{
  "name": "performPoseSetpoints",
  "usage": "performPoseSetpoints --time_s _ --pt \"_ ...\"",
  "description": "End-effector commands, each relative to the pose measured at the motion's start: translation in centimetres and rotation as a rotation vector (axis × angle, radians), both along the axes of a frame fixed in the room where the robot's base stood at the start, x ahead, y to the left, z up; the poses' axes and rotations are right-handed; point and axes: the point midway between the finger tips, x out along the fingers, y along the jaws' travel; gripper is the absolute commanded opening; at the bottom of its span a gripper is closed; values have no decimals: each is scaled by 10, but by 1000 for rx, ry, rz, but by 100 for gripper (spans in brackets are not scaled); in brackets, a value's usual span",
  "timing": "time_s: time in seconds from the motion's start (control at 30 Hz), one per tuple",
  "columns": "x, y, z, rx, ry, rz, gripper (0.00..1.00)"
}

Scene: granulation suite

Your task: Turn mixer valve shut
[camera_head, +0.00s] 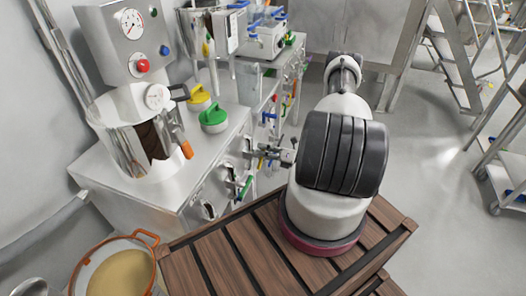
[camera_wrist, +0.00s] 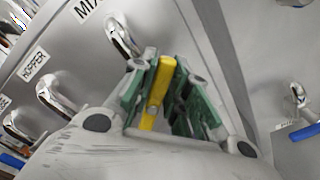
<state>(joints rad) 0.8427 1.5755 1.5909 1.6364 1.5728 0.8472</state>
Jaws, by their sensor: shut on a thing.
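The mixer valve has a yellow lever (camera_wrist: 158,88), seen in the wrist view below a curved chrome pipe and a label (camera_wrist: 88,8) of which only "MIX" shows. My gripper (camera_wrist: 160,100) is shut on the lever, with its green-padded fingers on either side of it. The lever runs nearly up and down in the wrist view, tilted slightly. In the head view my gripper (camera_head: 285,156) is at the front of the steel cabinet, with a small bit of the yellow lever (camera_head: 261,163) showing beside it. The valve's body is mostly hidden.
A neighbouring chrome outlet (camera_wrist: 58,95) sits left of the gripper beside a "HOPPER" label (camera_wrist: 36,64). A green lever (camera_head: 246,187) is nearby on the cabinet front (camera_head: 215,180). Open floor (camera_head: 430,150) lies to the right.

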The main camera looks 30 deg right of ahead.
Motion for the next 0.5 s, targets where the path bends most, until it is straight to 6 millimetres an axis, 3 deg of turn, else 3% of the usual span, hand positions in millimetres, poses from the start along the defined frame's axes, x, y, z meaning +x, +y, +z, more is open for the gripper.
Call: performPoseSetpoints --time_s 0.5 --pt "3 -5 -12 366 287 -1 0"
